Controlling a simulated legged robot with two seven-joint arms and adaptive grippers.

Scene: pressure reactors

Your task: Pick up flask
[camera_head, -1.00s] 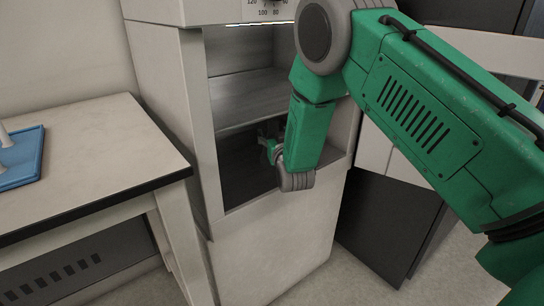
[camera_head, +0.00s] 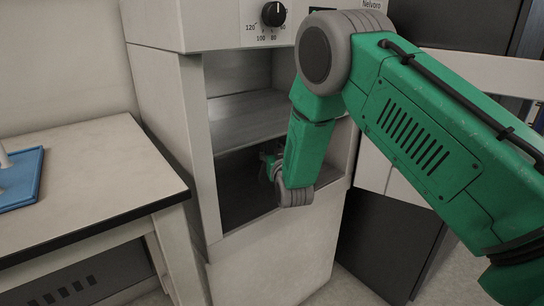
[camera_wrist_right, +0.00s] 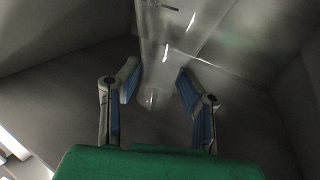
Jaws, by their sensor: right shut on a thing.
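The flask (camera_wrist_right: 172,45) is clear and glassy, with bright highlights. In the right wrist view it runs from the top edge down to a rounded narrow end between my fingers. My right gripper (camera_wrist_right: 158,78) is shut on the flask, with one blue-padded finger on each side. In the head view my right gripper (camera_head: 268,166) reaches into the lower compartment of the open cabinet, partly hidden by my own green arm. The flask cannot be made out in the head view. My left gripper is in neither view.
The cabinet (camera_head: 163,110) has side walls, a middle shelf (camera_head: 240,122) above my gripper, and a dial (camera_head: 273,14) on top. A light table (camera_head: 90,175) with a blue tray (camera_head: 22,178) stands at left. A dark unit (camera_head: 385,235) stands right of the cabinet.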

